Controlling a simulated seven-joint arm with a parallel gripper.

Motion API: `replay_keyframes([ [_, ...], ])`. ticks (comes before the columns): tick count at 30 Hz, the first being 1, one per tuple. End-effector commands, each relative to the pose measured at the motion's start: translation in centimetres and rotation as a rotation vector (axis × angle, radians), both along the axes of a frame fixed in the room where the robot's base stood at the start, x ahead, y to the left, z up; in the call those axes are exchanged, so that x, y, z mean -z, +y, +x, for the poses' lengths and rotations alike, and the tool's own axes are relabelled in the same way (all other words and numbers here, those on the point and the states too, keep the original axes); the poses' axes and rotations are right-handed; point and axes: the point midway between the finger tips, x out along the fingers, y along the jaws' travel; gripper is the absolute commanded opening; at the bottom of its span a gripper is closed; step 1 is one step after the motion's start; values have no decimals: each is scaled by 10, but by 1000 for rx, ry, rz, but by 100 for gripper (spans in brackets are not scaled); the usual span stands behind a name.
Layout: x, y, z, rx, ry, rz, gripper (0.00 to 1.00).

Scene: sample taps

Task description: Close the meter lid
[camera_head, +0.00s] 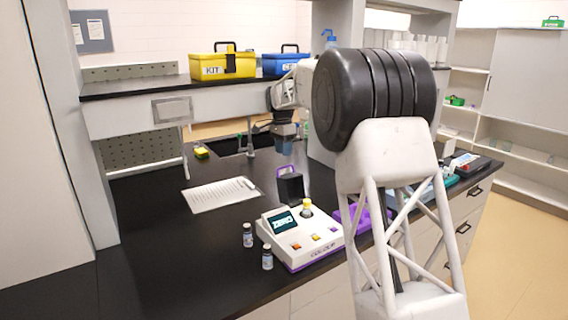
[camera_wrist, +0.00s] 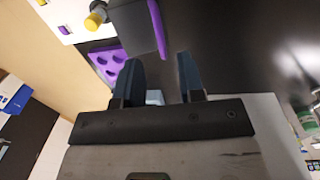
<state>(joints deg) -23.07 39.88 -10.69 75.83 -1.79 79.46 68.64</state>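The white meter (camera_head: 303,243) stands on the black bench with its screen reading ZERO. Its dark lid (camera_head: 291,188) is raised upright at the back, with a purple edge; the lid also shows in the wrist view (camera_wrist: 130,30). A yellow-capped vial (camera_head: 307,207) stands in the meter in front of the lid; its cap shows in the wrist view (camera_wrist: 95,18). My gripper (camera_head: 285,147) is above the bench, behind the lid in the head view. In the wrist view my gripper (camera_wrist: 159,72) has its fingers apart with nothing between them, and the lid lies beyond the fingertips.
Two small vials (camera_head: 248,235) stand left of the meter. A purple rack (camera_head: 350,218) is to its right, partly hidden by my arm. A paper sheet (camera_head: 220,194) lies behind left, near a sink (camera_head: 232,146). Yellow (camera_head: 222,66) and blue (camera_head: 285,62) boxes sit on the shelf.

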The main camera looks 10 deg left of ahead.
Motion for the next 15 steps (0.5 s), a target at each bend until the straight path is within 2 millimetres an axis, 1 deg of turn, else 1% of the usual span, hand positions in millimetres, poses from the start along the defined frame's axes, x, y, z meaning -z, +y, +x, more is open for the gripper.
replay_keyframes([
  [3, 15, -1, -1, 0, 1, 0, 36],
  [9, 37, -2, -3, -1, 1, 1, 36],
  [15, 50, -3, -3, -1, -1, 1, 36],
])
